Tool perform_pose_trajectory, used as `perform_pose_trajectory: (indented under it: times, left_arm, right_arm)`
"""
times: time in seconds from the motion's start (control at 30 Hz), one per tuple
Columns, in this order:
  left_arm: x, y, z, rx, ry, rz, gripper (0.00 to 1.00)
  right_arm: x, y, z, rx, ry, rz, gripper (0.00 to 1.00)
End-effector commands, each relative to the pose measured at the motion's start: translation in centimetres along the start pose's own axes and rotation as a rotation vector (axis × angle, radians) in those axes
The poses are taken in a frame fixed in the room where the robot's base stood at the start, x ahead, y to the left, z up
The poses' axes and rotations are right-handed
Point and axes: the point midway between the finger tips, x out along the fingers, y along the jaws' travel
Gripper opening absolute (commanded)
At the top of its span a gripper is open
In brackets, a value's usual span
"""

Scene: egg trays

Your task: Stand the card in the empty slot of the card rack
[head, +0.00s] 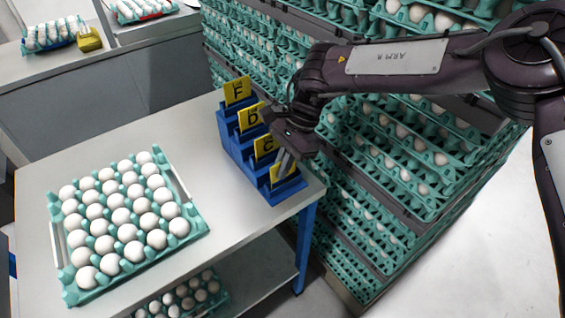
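A blue stepped card rack (234,148) stands near the table's right edge. My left gripper is out of view.
A teal tray of white eggs (190,229) lies on the table (75,172), left of the rack, with bare tabletop between. Tall stacks of teal egg trays (375,185) stand close behind and right of the rack. More eggs (184,297) sit on a lower shelf.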

Motion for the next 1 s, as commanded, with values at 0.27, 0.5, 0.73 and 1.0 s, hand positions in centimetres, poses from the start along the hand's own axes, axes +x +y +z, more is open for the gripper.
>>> perform_pose_trajectory:
  times: [0.27,0.5,0.73,1.0]
  left_arm:
    - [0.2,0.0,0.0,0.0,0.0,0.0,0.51]
    - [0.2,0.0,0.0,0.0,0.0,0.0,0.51]
    - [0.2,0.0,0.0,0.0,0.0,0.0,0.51]
    - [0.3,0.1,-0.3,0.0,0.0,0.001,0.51]
  right_arm:
    - [0.4,0.0,-0.2,0.0,0.0,0.0,0.0]
    - [0.4,0.0,-0.1,0.0,0.0,0.0,0.22]
    - [0.4,0.0,-0.1,0.0,0.0,0.001,0.29]
    - [-1.1,-0.1,-0.2,0.0,0.002,-0.002,0.29]
